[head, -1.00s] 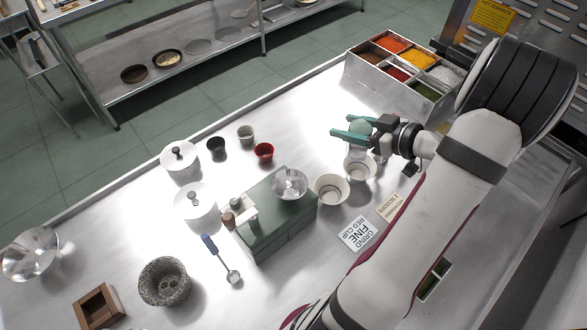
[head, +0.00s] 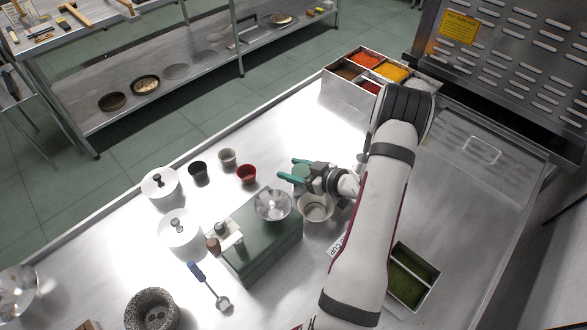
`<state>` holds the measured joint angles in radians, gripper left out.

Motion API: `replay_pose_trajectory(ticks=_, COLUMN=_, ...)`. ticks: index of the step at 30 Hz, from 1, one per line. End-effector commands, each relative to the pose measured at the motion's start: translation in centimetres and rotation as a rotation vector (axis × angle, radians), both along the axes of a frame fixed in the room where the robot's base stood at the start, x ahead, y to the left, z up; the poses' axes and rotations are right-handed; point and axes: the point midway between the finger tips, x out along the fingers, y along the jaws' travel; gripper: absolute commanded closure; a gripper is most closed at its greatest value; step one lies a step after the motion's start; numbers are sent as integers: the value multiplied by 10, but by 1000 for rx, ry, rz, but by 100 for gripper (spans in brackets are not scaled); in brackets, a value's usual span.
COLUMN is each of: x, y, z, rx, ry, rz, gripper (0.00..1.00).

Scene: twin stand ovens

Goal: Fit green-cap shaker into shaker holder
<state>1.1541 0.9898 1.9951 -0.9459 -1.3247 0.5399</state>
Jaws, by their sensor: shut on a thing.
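My gripper (head: 294,169) has teal fingers and is shut on the green-cap shaker (head: 301,172). Only the shaker's green top shows clearly between the fingers; its body is mostly hidden. In the picture, they are right of the red cup and just above a white bowl. A small pale rack (head: 231,236), which looks like the shaker holder, is on the left end of the green box (head: 265,245). A brown-capped shaker (head: 213,245) and another pale-topped item (head: 221,227) are at it. I cannot tell which of its slots are free.
A clear glass bowl (head: 272,204) sits on the green box, between my gripper and the rack in the picture. A white bowl (head: 315,207) stands beside the box. A red cup (head: 246,174), dark cup (head: 198,171) and white lidded pots (head: 179,230) stand to the left.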

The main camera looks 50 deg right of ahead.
Motion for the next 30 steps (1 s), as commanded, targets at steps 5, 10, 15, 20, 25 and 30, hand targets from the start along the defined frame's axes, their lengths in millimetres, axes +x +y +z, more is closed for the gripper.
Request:
replay_pose_trajectory(ticks=5, x=0, y=0, z=-1, rx=0, ry=0, rz=0, gripper=100)
replay_pose_trajectory(ticks=10, x=0, y=0, z=-2, rx=0, ry=0, rz=0, gripper=19)
replay_pose_trajectory(ticks=15, x=0, y=0, z=-2, rx=1, ry=0, rz=0, gripper=9)
replay_pose_trajectory(ticks=20, x=0, y=0, z=-2, rx=0, ry=0, rz=0, gripper=9)
replay_pose_trajectory(ticks=25, x=-16, y=-3, z=8, rx=-1, ry=0, rz=-4, gripper=9)
replay_pose_trajectory(ticks=30, x=-54, y=-7, z=24, rx=-2, ry=-2, rz=-7, gripper=9)
